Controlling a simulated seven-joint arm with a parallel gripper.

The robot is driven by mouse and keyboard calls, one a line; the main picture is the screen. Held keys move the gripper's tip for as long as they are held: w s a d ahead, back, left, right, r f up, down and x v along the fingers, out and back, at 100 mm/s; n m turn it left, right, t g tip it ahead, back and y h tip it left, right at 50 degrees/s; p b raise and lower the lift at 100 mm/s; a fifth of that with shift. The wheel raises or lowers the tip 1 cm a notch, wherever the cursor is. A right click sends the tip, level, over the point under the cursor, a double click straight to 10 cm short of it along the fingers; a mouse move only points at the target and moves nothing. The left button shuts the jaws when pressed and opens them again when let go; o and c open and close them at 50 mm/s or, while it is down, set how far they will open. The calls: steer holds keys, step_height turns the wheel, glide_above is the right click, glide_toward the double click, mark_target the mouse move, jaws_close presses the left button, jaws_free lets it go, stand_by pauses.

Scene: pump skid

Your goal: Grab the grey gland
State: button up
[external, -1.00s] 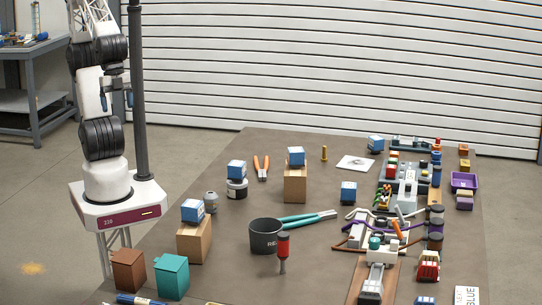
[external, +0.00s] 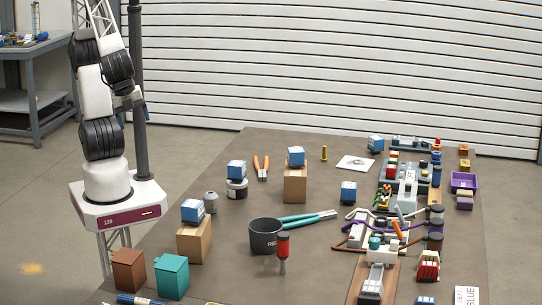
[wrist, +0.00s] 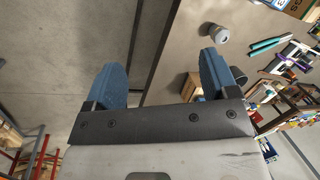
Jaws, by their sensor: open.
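The grey gland (external: 211,202) appears to be the small grey, round-topped piece standing on the table, just behind a box with a blue-and-white cube on it. In the wrist view a grey cylindrical piece (wrist: 214,33), likely the same gland, lies beyond the right finger. My gripper (external: 140,108) is raised near the dark post, well left of and above the gland. In the wrist view my gripper (wrist: 160,70) has its two blue fingers wide apart, with nothing between them.
A cardboard box (external: 194,240) bearing a blue cube (external: 192,210) stands in front of the gland. A dark jar (external: 237,190) topped by another cube is behind it to the right. A black bucket (external: 265,237) and teal-handled pliers (external: 306,219) are further right. The dark post (external: 138,80) is close to my arm.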

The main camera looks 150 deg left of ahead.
steer(key=w+a+f+m+g+y, duration=0.2)
steer(key=w+a+f+m+y, duration=0.55)
steer(key=w+f, duration=0.35)
steer(key=m+t+y, duration=0.2)
steer(key=m+y, duration=0.1)
steer(key=m, duration=0.5)
glide_toward(210, 197)
steer(key=s+a+f, duration=0.2)
steer(key=a+f, duration=0.1)
steer(key=shift+x, duration=1.25)
steer(key=shift+a, duration=0.15)
steer(key=shift+x, duration=2.45)
steer(key=shift+a+r, duration=0.1)
steer(key=shift+r, duration=0.1)
steer(key=c, duration=1)
steer(key=shift+r, duration=0.2)
